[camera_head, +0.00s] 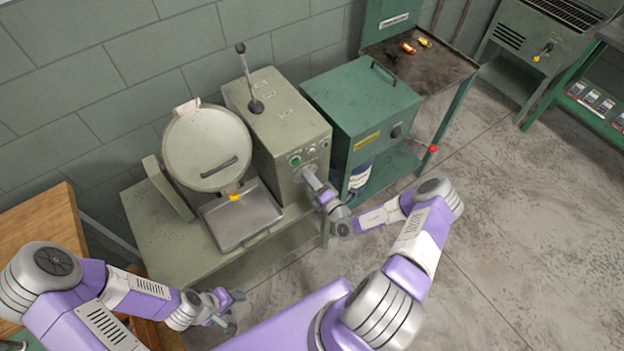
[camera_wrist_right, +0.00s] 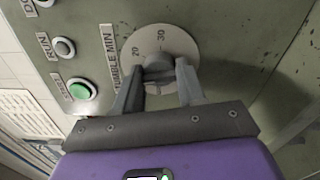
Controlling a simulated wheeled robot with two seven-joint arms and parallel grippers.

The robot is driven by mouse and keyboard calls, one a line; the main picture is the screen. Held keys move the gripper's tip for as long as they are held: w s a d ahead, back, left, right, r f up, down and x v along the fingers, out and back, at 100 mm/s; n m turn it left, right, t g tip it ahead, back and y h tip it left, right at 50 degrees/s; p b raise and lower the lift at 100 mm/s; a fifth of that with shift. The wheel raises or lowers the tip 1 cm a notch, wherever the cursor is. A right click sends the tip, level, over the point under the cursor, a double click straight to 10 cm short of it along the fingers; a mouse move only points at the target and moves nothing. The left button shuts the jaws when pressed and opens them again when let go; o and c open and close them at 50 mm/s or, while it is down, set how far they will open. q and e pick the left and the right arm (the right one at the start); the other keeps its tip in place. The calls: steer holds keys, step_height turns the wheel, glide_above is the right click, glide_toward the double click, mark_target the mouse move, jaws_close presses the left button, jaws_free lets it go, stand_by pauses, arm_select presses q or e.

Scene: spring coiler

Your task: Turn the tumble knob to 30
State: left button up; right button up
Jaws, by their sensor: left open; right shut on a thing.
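The tumble knob (camera_wrist_right: 158,68) is a grey knob on a pale round dial plate (camera_wrist_right: 186,42) marked 20 and 30, beside a TUMBLE MIN label. In the right wrist view my right gripper (camera_wrist_right: 158,84) is shut on the knob, one finger on each side. The fingers hide part of the dial, and I cannot tell which number the knob points to. In the head view my right gripper (camera_head: 313,182) reaches the front panel of the grey-green machine (camera_head: 290,115). My left gripper (camera_head: 233,310) is open and empty, low in front of the machine's stand.
Left of the dial are a green START button (camera_wrist_right: 82,89) and a RUN button (camera_wrist_right: 63,47). A round-lidded drum (camera_head: 205,145) and a metal tray (camera_head: 240,215) stand left of the panel. A green cabinet (camera_head: 360,105) stands close on the right. Open floor lies further right.

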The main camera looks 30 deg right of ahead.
steer(key=m, duration=2)
steer(key=shift+b, duration=0.4)
steer(key=shift+m, duration=0.4)
steer(key=o, duration=1.1)
steer(key=shift+c, duration=0.2)
steer(key=s, duration=0.7)
steer(key=shift+s+d, duration=0.25)
steer(key=shift+s, duration=0.05)
